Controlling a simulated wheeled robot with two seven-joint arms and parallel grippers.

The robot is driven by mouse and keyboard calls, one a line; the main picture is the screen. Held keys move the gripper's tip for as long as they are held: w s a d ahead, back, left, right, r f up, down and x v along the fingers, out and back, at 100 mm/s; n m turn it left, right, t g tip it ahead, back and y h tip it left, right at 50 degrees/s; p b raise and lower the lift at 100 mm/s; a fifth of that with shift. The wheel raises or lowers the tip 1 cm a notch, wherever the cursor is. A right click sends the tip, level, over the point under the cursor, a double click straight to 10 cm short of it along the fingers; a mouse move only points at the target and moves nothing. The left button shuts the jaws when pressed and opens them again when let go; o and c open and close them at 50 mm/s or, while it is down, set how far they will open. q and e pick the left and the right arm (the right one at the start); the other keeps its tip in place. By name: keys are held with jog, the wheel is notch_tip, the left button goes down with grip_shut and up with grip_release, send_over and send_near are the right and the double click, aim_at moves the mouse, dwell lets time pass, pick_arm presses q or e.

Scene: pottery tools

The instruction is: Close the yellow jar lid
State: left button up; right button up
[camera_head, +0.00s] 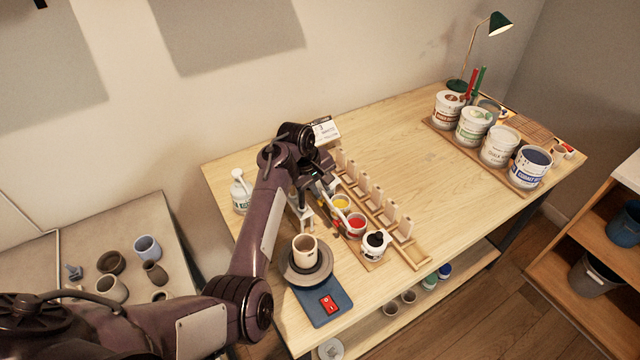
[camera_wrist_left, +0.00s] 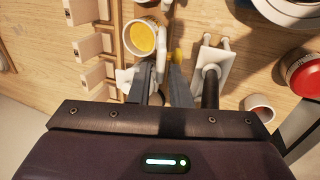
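The yellow jar (camera_head: 341,202) is a small white pot with yellow inside, its mouth uncovered, in a row on the table. It also shows in the left wrist view (camera_wrist_left: 141,38), just beyond the fingers. My left gripper (camera_wrist_left: 161,68) is low beside this jar, fingers pointing at the row. A thin white piece, possibly the raised lid seen edge-on, stands at the jar's side near the fingertips. The fingers are close together; whether they touch or hold this piece is unclear. A small yellow spot shows by the right-hand finger. My right gripper is not in view.
A red jar (camera_head: 356,224) and a black-topped jar (camera_head: 375,243) stand beside the yellow one. A wooden slotted rack (camera_head: 405,238) runs close along the row. A cup (camera_head: 304,249) stands on a blue-based wheel (camera_head: 330,304) in front. The table's middle right is clear.

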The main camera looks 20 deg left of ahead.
pick_arm(q)
jog(key=shift+f, duration=0.15)
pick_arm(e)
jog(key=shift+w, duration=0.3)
pick_arm(q)
jog(key=shift+d, duration=0.1)
jog(key=shift+c, duration=0.5)
jog(key=shift+c, duration=1.1)
grip_shut()
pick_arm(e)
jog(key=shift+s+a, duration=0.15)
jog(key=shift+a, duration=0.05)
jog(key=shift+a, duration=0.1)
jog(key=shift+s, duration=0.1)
